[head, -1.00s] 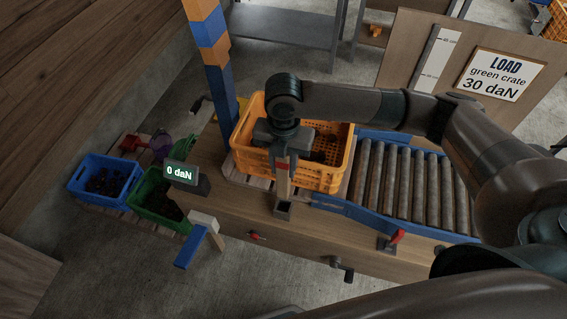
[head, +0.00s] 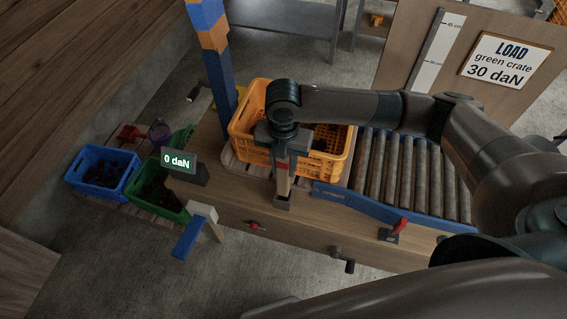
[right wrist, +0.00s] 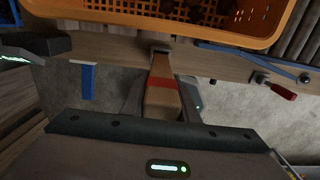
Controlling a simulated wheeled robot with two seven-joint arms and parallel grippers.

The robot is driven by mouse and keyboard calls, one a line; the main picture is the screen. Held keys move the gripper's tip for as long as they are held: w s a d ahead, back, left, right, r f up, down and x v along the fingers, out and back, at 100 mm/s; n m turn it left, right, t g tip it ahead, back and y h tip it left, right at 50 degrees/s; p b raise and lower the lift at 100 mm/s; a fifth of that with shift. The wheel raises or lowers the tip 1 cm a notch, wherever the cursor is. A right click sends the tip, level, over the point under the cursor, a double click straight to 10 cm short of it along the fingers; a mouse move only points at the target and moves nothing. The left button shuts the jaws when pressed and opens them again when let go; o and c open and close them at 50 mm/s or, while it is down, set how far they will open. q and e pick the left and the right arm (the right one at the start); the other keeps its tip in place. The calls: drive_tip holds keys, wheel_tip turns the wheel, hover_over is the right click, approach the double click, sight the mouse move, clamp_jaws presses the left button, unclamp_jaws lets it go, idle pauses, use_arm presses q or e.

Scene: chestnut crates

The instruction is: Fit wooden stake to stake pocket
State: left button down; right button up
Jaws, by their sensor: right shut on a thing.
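My right gripper (head: 282,160) is shut on the wooden stake (head: 282,183), a pale upright post with a red band. The stake also shows in the right wrist view (right wrist: 163,98), running between the fingers. Its lower end meets the stake pocket (head: 283,202), a small dark square socket on the front edge of the wooden bench. The pocket also shows at the stake's far end in the right wrist view (right wrist: 160,48). The stake's tip is hidden there, so its depth in the pocket cannot be seen. My left gripper is not in view.
An orange crate (head: 247,128) stands right behind the stake. A roller conveyor (head: 400,180) with a blue rail lies to the right, with a red-handled lever (head: 398,227). A display reading 0 daN (head: 177,162), a blue crate (head: 88,179) and a green crate (head: 165,206) are left.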

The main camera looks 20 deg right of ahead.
sight(284, 178)
drive_tip(key=shift+p, duration=1.25)
idle(1.8)
drive_tip(key=shift+f+b, duration=1.35)
drive_tip(key=shift+f, duration=1.95)
idle(0.4)
drive_tip(key=o, duration=1.2)
drive_tip(key=shift+o, duration=0.2)
drive_tip(key=shift+r, duration=0.15)
wheel_tip(284, 178, up, 16)
drive_tip(key=b, duration=0.3)
drive_tip(key=shift+b, duration=0.35)
drive_tip(key=shift+r, duration=0.6)
